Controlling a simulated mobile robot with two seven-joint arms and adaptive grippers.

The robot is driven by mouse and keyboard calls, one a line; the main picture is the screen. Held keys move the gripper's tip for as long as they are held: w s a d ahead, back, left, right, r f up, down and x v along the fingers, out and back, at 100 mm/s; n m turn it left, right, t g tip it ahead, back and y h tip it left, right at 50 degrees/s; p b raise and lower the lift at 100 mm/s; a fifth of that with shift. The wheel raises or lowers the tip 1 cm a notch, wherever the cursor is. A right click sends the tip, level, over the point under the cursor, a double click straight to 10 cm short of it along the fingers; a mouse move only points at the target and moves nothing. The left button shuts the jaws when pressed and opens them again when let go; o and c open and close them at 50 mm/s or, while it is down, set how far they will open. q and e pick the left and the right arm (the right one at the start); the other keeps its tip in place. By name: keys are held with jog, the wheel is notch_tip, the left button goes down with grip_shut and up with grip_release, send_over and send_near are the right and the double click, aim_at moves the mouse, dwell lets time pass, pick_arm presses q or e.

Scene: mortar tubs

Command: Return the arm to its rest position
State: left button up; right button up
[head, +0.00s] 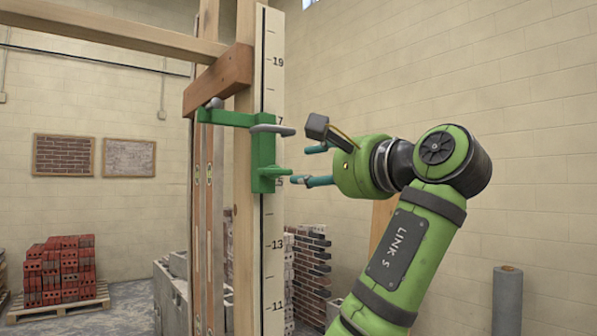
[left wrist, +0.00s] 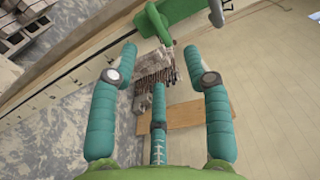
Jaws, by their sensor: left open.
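My green arm reaches up from the lower right in the head view. Its left gripper (head: 302,165) has teal fingers spread open toward the post, just right of a green clamp (head: 263,165). My right gripper is not in view.
A wooden beam (head: 110,28) and a brown block (head: 218,80) meet the post above the clamp. Red bricks (head: 60,270) sit on a pallet at left. A dark brick stack (head: 310,262) stands behind the post. A grey roll (head: 507,300) stands at right.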

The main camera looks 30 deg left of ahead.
pick_arm(q)
jog(key=shift+s+d, duration=0.25)
jog(key=shift+d, duration=0.15)
